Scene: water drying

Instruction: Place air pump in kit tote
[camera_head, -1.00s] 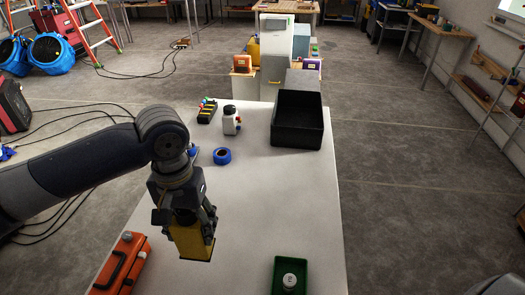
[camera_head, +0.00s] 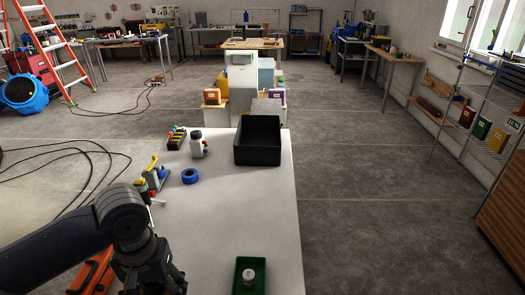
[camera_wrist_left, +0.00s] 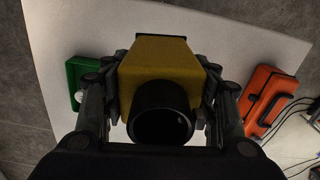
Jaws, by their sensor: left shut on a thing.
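The yellow air pump (camera_wrist_left: 160,58) with a round black opening is between the fingers of my left gripper (camera_wrist_left: 160,88) in the left wrist view. The fingers press on both its sides. In the head view my left arm comes in at the lower left, and the fingertips and pump are cut off by the bottom edge. The kit tote, a black open bin (camera_head: 258,155), stands at the far right end of the white table. It looks empty, though its floor is dark. The gripper is well in front of the tote, apart from it. My right gripper is not in view.
On the white table (camera_head: 225,220) are a blue tape roll (camera_head: 190,176), a white bottle (camera_head: 198,147), a green tray (camera_head: 240,279) with a small white round item, and a yellow-grey tool (camera_head: 154,177). An orange case (camera_wrist_left: 264,97) lies near the table edge. The middle is clear.

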